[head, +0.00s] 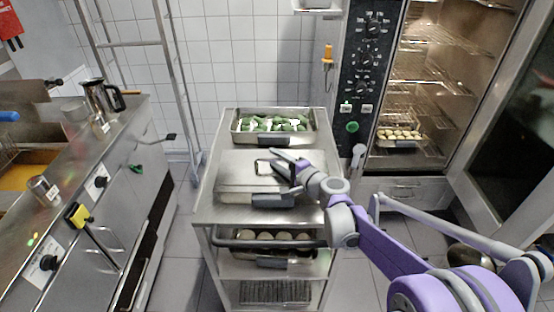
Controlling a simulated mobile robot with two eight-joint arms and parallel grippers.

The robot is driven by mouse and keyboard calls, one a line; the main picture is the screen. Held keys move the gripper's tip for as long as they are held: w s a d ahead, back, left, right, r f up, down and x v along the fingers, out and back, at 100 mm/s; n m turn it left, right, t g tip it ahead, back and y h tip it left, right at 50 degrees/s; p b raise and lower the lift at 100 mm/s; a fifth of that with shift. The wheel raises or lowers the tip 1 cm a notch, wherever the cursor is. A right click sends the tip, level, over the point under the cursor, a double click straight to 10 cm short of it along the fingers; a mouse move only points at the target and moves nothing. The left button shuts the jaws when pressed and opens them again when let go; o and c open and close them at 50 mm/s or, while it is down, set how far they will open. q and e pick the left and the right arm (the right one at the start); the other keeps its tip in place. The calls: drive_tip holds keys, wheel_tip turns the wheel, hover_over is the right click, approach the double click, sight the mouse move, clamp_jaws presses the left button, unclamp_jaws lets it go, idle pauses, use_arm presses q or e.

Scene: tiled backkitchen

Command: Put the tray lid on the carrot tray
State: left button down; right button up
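A flat grey metal tray lid (238,172) lies on the top of the steel trolley, in the middle. It seems to cover a tray, with a dark grip at its front edge; any carrots are hidden, and I cannot tell how well it sits. My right gripper (283,168) reaches in from the right and is over the right part of the lid, at a small pale-and-dark piece on its top. I cannot tell whether its fingers are closed on that piece. My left gripper is not in view.
An open tray (236,137) of green vegetables stands behind the lid on the trolley (207,205). A tray of round pale items (283,237) is on the shelf below. An open oven (420,75) stands at right. A counter (75,165) with a steel jug (98,97) is at left.

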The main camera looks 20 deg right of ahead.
drive_tip(key=shift+s+r+p, duration=0.1)
drive_tip(key=shift+r+p, duration=0.2)
drive_tip(key=shift+r, duration=0.25)
drive_tip(key=v, duration=1.1)
drive_tip(key=shift+s+d, duration=0.15)
drive_tip(key=shift+s, duration=0.2)
drive_tip(key=s+a+f+n+g, duration=0.2)
drive_tip(key=s+a, duration=0.1)
drive_tip(key=s, duration=0.1)
drive_tip(key=s+a+f+n+g, duration=0.2)
drive_tip(key=s+a+f+n, duration=0.1)
drive_tip(key=s, duration=0.1)
drive_tip(key=s+a+f+n+g+h, duration=0.1)
drive_tip(key=s+a+f+n+g, duration=0.1)
drive_tip(key=s, duration=0.3)
drive_tip(key=shift+a+f+n+g, duration=0.3)
drive_tip(key=shift+a+f+n, duration=0.3)
drive_tip(key=shift+a+f, duration=0.1)
drive_tip(key=s+d+f+n+g+h, duration=0.1)
drive_tip(key=s+d+f+n+h, duration=0.1)
drive_tip(key=s, duration=0.4)
drive_tip(key=s+d+f+n+g+h, duration=0.2)
drive_tip(key=s+f+n+h, duration=0.1)
drive_tip(key=s, duration=0.4)
drive_tip(key=shift+d+f+n, duration=0.15)
drive_tip(key=shift+f+n, duration=0.65)
drive_tip(key=shift+f, duration=0.05)
